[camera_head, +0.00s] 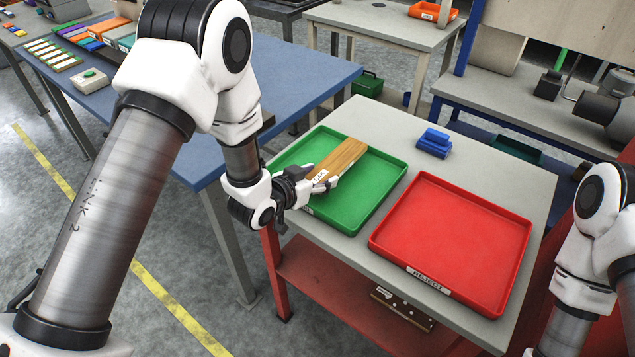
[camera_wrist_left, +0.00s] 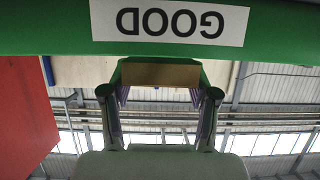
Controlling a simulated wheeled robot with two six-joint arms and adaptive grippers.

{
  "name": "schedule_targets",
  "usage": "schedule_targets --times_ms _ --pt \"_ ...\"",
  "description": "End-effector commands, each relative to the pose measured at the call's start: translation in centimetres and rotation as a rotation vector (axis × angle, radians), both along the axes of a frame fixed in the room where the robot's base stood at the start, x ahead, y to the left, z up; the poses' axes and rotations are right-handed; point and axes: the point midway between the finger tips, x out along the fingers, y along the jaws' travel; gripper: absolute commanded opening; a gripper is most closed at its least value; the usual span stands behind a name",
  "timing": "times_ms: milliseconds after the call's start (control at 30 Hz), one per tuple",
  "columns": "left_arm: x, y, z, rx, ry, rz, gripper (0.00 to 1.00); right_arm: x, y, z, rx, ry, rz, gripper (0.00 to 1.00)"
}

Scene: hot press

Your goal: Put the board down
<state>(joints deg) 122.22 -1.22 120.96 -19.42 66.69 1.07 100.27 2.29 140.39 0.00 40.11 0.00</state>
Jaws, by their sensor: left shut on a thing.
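A brown wooden board (camera_head: 344,155) with a small white label near its close end is over the green tray (camera_head: 368,190). My left gripper (camera_head: 324,182) is shut on the board's near end, at the tray's left front side. In the left wrist view the board's end (camera_wrist_left: 160,74) shows between the two fingers (camera_wrist_left: 160,100). The green tray's wall (camera_wrist_left: 45,30) with its GOOD label crosses the top of that view. I cannot tell whether the board touches the tray floor. My right gripper is out of view; only part of its arm shows at the right.
An empty red tray (camera_head: 455,240) labelled REJECT sits to the right of the green tray on the grey table (camera_head: 375,112). A blue object (camera_head: 434,142) stands behind the trays. A blue table (camera_head: 300,75) with several coloured items is at the left back.

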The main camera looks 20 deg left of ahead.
Motion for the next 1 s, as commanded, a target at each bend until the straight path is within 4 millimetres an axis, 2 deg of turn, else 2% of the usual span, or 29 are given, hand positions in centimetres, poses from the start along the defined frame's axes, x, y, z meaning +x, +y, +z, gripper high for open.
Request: schedule_targets --times_ms 100,167,467,500,533,867,1000 --pt "-0.1 0.1 -2.2 -0.001 0.006 0.002 0.21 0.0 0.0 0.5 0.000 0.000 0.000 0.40" --pt "-0.1 0.1 -2.8 -0.001 0.002 0.002 0.21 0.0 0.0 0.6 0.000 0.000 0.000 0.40" --pt "-0.1 0.1 -3.3 0.000 0.002 0.001 0.21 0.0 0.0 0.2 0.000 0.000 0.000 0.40" --pt "-0.1 0.1 -3.2 0.001 0.003 0.001 0.74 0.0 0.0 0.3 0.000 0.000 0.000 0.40" --pt "-0.1 0.1 -3.2 0.001 0.003 0.001 0.84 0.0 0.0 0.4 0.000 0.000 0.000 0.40" --pt "0.0 0.1 -2.9 0.000 0.002 0.001 0.85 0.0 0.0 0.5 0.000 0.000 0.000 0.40" --pt "-1.2 0.6 -2.5 -0.001 0.004 0.003 0.85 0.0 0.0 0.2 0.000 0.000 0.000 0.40"
